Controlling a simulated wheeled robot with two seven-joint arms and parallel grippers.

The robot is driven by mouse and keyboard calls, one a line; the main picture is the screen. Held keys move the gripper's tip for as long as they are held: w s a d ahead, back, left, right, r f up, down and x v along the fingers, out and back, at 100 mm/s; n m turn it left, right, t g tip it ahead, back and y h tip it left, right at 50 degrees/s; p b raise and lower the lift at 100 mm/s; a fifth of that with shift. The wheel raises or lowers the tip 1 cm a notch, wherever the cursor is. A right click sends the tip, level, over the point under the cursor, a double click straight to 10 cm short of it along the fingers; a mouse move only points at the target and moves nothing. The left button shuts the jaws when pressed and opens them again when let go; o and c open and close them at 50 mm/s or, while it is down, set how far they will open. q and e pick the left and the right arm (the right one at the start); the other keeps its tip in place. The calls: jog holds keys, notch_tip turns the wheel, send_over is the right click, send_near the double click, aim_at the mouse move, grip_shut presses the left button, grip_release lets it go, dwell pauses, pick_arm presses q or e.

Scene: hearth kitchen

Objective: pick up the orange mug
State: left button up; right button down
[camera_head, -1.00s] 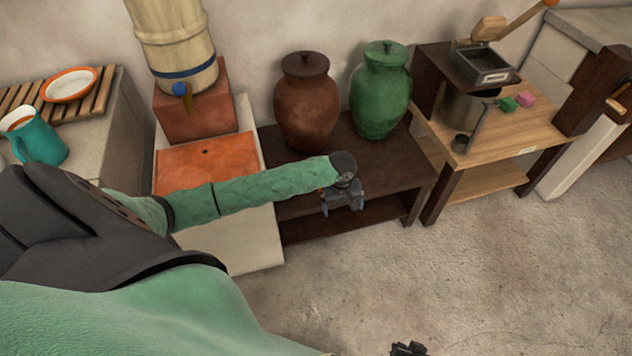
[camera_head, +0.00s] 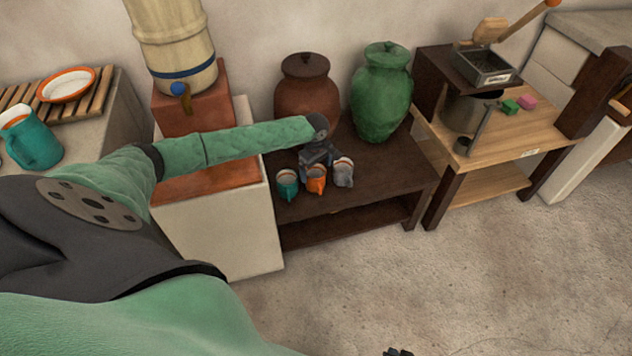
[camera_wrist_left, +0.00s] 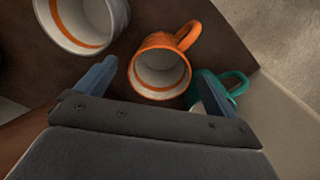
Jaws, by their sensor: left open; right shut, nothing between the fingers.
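The orange mug (camera_head: 316,182) stands upright on the dark low table, between a teal mug (camera_head: 287,184) on its left and a grey mug (camera_head: 344,173) on its right. My left gripper (camera_head: 317,160) is above and just behind the orange mug, open and empty. In the left wrist view the orange mug (camera_wrist_left: 160,66) lies ahead, between the lines of the two spread fingers (camera_wrist_left: 155,88), its handle at upper right. The grey mug (camera_wrist_left: 88,22) is at upper left, and the teal mug (camera_wrist_left: 222,88) is partly hidden by a finger. My right gripper (camera_head: 398,352) barely shows at the bottom edge, shut and empty.
A brown jar (camera_head: 305,92) and a green jar (camera_head: 381,95) stand behind on the dark table (camera_head: 385,178). A pale block with an orange top (camera_head: 225,232) adjoins it on the left. A wooden table (camera_head: 535,125) stands right. The floor in front is clear.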

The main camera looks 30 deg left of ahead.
aim_at(316, 176)
pick_arm(q)
notch_tip(316, 176, down, 4)
jog(key=shift+f, duration=0.25)
jog(key=shift+c, duration=0.2)
jog(key=c, duration=1.1)
